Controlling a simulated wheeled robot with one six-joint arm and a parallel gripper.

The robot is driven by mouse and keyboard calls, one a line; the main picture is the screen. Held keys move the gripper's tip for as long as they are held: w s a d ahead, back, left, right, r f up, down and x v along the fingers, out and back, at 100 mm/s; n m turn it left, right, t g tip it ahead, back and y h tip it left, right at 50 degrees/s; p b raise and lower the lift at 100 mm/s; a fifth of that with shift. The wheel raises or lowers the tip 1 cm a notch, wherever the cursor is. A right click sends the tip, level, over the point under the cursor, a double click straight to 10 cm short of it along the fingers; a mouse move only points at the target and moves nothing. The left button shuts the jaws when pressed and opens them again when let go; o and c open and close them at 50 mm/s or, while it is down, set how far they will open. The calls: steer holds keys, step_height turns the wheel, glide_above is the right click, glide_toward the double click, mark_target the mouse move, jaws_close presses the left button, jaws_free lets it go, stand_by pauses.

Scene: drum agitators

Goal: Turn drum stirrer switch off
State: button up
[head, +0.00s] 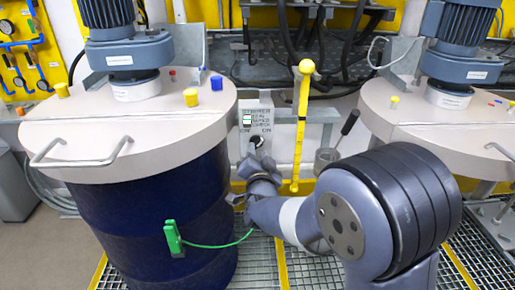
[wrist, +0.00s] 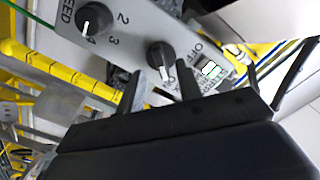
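The control box (head: 258,115) of the drum stirrer is a grey panel with printed text, behind and right of the blue drum. In the wrist view a black rotary switch (wrist: 160,55) sits on the grey panel, with "OFF" printed beside it. A second black knob (wrist: 95,18) marked "SPEED" with numbers is to its left. My gripper (wrist: 160,85) is in front of the panel, its two dark fingers apart, one to each side of the rotary switch's lower end. I cannot tell whether they touch it. In the head view my gripper (head: 258,150) is just below the box.
The blue drum (head: 150,220) with its beige lid (head: 100,125) and motor stands close on the left. A yellow post (head: 301,120) rises just right of the box. A second lidded drum (head: 440,110) is at right. A green clamp (head: 174,238) with cable hangs on the drum.

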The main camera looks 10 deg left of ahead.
mark_target(257, 144)
steer(key=shift+x, duration=1.1)
steer(key=shift+r, duration=0.1)
jaws_close()
